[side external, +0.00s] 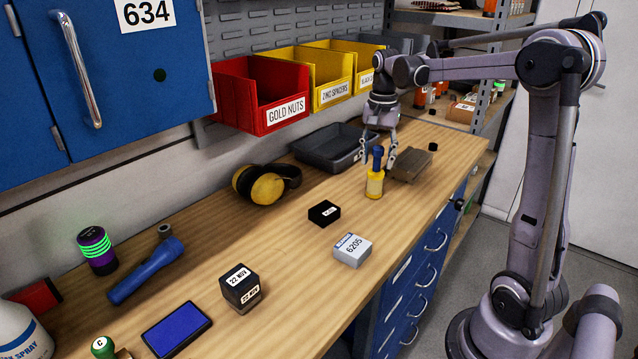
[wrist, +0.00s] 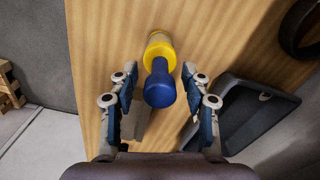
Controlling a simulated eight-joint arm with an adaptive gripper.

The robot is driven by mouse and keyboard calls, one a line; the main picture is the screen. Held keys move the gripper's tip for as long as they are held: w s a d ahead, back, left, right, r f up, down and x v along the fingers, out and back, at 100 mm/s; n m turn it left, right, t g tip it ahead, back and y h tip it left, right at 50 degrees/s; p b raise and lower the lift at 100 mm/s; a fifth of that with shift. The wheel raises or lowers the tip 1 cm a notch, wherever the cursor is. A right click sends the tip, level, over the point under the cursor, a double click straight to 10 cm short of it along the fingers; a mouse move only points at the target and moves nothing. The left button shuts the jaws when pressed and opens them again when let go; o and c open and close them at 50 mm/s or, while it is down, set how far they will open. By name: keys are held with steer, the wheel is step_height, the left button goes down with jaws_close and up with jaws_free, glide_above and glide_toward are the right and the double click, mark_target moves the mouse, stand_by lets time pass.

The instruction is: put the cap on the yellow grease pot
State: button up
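The yellow grease pot (side external: 375,185) stands upright on the wooden bench, and its yellow top (wrist: 159,46) shows in the wrist view. A blue cap with a knob-like handle (side external: 377,153) is upright on top of the pot; it also shows in the wrist view (wrist: 160,90). I cannot tell how firmly it is seated. My gripper (side external: 377,166) points down over the pot, its fingers on either side of the blue cap. In the wrist view, my gripper (wrist: 160,78) is open, with gaps between both fingers and the cap.
A grey-brown block (side external: 410,164) lies just right of the pot. A dark tray (side external: 318,158) is behind, below red and yellow bins (side external: 262,98). Yellow earmuffs (side external: 267,188), a black box (side external: 324,212) and a bearing box (side external: 352,250) lie left and in front.

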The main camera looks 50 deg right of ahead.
mark_target(378, 147)
steer(key=shift+r, duration=0.15)
step_height(378, 147, up, 11)
steer(key=shift+r, duration=0.4)
steer(key=shift+a, duration=0.2)
steer(key=s+a+f+n+t, duration=0.2)
steer(key=s+a+f+n, duration=0.1)
steer(key=a+f+n, duration=0.2)
steer(key=s+a+f+n+t, duration=0.2)
steer(key=a+f+n, duration=0.2)
steer(key=a, duration=0.6)
steer(key=s+a+f+n+t, duration=0.3)
steer(key=a+f+n, duration=0.2)
steer(key=a, duration=0.3)
steer(key=shift+s+a+f+n, duration=0.15)
steer(key=shift+s+f+n, duration=0.2)
steer(key=shift+n, duration=0.15)
steer(key=shift+w, duration=0.1)
